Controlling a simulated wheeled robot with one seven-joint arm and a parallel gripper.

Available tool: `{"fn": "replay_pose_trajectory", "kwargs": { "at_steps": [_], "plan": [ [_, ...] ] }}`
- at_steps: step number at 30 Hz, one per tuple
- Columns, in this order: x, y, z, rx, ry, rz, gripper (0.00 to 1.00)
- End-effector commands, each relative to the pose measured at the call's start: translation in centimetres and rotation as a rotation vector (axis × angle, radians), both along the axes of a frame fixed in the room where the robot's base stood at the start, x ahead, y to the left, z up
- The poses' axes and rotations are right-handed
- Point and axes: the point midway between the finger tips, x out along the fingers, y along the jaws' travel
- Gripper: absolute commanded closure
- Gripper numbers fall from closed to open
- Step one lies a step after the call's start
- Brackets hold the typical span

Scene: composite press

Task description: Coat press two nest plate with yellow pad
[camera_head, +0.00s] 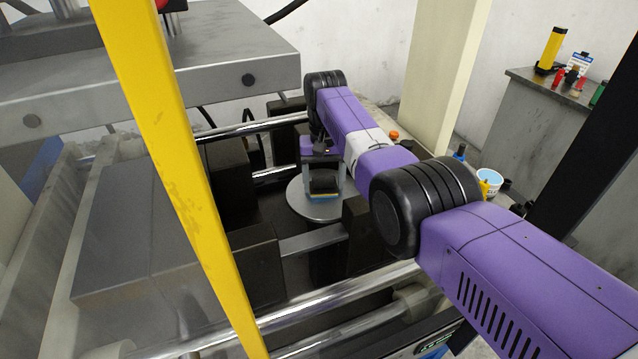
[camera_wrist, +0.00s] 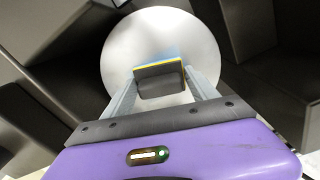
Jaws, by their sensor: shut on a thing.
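The nest plate (camera_head: 300,201) is a round grey metal disc between dark blocks inside the press. It also shows in the wrist view (camera_wrist: 118,48), below my gripper. My gripper (camera_head: 322,190) is shut on a dark pad block with a thin yellow edge (camera_wrist: 160,69). In the wrist view my gripper's fingers (camera_wrist: 161,85) hold the block from both sides. A bluish patch shows on or just above the disc beside the yellow edge. I cannot tell whether the pad touches the plate.
A yellow post (camera_head: 165,140) stands in front on the left. Chrome bars (camera_head: 300,312) and dark blocks (camera_head: 262,262) surround the plate. A white cup (camera_head: 489,182) and small bottles stand at right. A grey cabinet (camera_head: 530,125) behind carries a yellow cylinder (camera_head: 552,48).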

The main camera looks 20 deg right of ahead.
Motion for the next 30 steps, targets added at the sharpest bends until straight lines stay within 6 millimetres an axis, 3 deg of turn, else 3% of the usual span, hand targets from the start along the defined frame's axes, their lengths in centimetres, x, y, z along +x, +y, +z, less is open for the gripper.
{"fn": "replay_pose_trajectory", "kwargs": {
  "at_steps": [24, 30],
  "plan": [
    [0.0, -4.7, -0.1, -0.001, 0.001, -0.002, 0.78],
    [-0.1, -4.9, -0.2, 0.000, 0.002, -0.001, 0.78]
  ]
}}
